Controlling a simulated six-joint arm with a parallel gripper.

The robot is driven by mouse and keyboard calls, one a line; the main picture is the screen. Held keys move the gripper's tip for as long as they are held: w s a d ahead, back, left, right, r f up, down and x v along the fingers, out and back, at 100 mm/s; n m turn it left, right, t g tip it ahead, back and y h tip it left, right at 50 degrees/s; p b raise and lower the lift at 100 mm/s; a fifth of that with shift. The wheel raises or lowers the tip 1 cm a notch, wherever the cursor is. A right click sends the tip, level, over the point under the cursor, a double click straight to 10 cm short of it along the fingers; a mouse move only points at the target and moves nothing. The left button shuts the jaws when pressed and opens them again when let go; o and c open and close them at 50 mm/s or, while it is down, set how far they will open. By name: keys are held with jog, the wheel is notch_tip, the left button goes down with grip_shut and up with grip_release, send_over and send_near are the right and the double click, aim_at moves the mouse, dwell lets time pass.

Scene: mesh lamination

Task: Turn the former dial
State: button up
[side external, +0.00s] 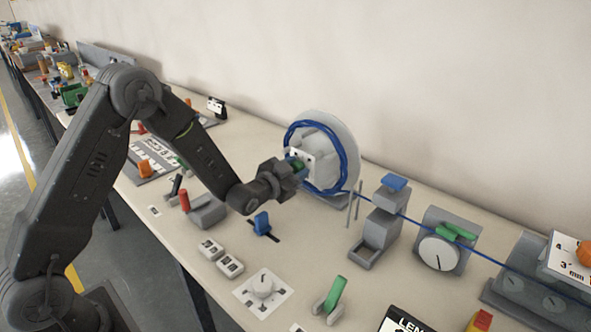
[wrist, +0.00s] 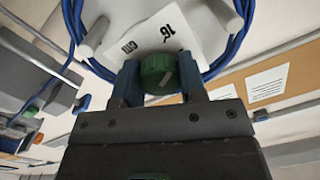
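The former is a round grey disc (side external: 346,140) with blue line wound around its hub, standing upright at the back of the bench. Its white plate (wrist: 158,32) reads "16 cm" in the wrist view. The former dial is a green knob (wrist: 157,68) on the front of this plate, with a pale mark near its lower middle. My gripper (wrist: 160,80) has its blue fingers on both sides of the knob, with no clear gap seen. In the side view, my gripper (side external: 297,165) reaches the hub and hides most of the knob.
Blue line runs right from the former past a grey stand with a blue top (side external: 394,183) and a gauge with a green lever (side external: 458,231).

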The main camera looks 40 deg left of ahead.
jog(key=o, duration=0.4)
jog(key=s, duration=1.4)
jog(key=shift+d+r, duration=0.2)
jog(key=shift+d, duration=0.1)
jog(key=shift+w, duration=0.1)
